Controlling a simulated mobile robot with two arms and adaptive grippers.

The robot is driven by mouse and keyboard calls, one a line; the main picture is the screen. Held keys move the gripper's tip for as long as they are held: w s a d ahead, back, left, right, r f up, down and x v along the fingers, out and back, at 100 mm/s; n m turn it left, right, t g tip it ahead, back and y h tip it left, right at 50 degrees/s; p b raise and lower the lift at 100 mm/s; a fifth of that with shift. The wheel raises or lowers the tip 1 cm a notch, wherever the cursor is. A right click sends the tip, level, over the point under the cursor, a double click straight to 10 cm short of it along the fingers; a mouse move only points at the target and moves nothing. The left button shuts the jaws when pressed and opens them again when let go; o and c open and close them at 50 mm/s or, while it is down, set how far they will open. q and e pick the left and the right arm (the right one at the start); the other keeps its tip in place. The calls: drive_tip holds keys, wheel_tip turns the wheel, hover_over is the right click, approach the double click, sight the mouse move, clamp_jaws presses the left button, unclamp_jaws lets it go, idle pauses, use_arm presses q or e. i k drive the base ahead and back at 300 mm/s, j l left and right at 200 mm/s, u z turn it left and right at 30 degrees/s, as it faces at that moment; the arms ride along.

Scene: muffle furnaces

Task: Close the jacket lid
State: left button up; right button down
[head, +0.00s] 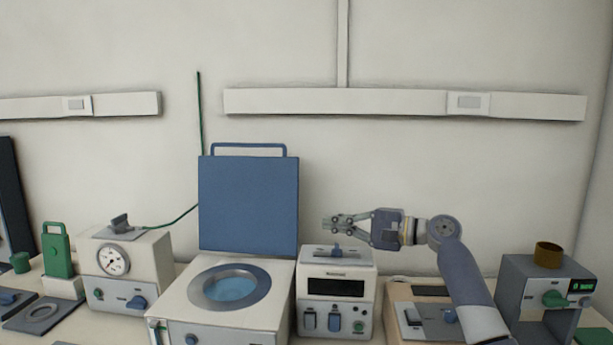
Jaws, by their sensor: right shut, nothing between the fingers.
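The jacket lid (248,205) is a blue square panel with a bar handle (248,148) along its top edge. It stands open, upright at the back of a white box-shaped unit (180,308). The unit's round opening (230,288) has a grey ring and a light blue inside, and it is uncovered. My right gripper (328,225) is shut and empty. It points left, to the right of the lid and apart from it, above a white device with a dark display. My left gripper is not in view.
The white display device (338,313) stands close to the unit's right side. A gauge box (125,270) stands to its left. A grey device with a brown cup (547,295) is at the far right. A green cable (175,218) runs behind the lid's left side.

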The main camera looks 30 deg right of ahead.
sight(247, 204)
drive_tip(key=i+l, duration=0.95)
drive_tip(key=i, duration=0.1)
